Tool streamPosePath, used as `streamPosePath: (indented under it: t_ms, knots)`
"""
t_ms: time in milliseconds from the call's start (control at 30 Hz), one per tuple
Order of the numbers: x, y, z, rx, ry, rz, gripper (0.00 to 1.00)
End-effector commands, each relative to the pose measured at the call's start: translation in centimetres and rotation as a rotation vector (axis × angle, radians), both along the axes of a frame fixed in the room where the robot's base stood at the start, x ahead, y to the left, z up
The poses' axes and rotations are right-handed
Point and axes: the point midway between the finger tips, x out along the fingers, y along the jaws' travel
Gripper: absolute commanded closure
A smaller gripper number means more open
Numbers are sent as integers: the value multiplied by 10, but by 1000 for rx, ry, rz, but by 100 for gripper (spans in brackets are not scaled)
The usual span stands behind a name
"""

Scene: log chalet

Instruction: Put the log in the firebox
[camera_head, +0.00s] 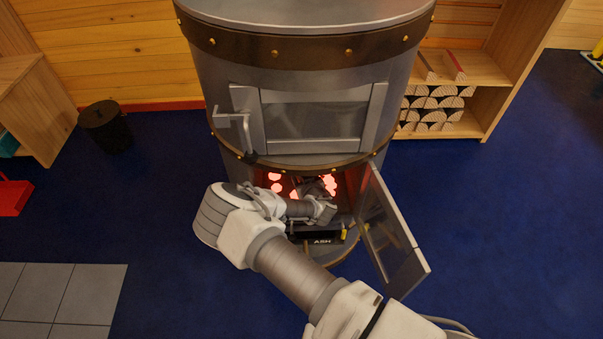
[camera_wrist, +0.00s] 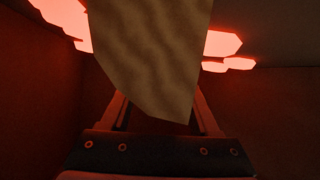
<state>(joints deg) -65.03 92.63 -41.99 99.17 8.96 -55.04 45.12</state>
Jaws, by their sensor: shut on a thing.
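In the wrist view a tan, wood-grained log (camera_wrist: 150,60) fills the upper middle, between the two fingers of my gripper (camera_wrist: 160,112). The gripper is shut on it. Red glowing coals (camera_wrist: 222,44) show behind and beside the log, with dark firebox walls (camera_wrist: 40,100) around. In the head view my arm reaches into the open firebox (camera_head: 264,186) low in the grey metal stove (camera_head: 300,90). My gripper and the log are mostly hidden there by my wrist. I cannot tell whether the log touches the coals.
The firebox door (camera_head: 392,235) stands open to the right of my arm. An ash drawer (camera_head: 322,241) marked "ASH" is below the opening. The upper stove door (camera_head: 315,115) is shut. A shelf of logs (camera_head: 435,108) stands back right, a black bin (camera_head: 106,127) left. The blue floor is mostly clear.

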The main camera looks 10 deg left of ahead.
Motion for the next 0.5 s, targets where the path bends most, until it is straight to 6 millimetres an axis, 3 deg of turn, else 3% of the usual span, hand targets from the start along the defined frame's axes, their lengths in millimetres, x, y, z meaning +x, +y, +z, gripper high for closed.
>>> streamPosePath:
  t_ms: [133, 167, 200, 333, 500]
  knots:
    - [0, 0, 0, 0, -1, 0, 100]
    - [0, 0, -1, 0, 1, 0, 35]
    - [0, 0, -1, 0, 1, 0, 28]
    - [0, 0, -1, 0, 1, 0, 7]
    - [0, 0, 0, 0, 1, 0, 7]
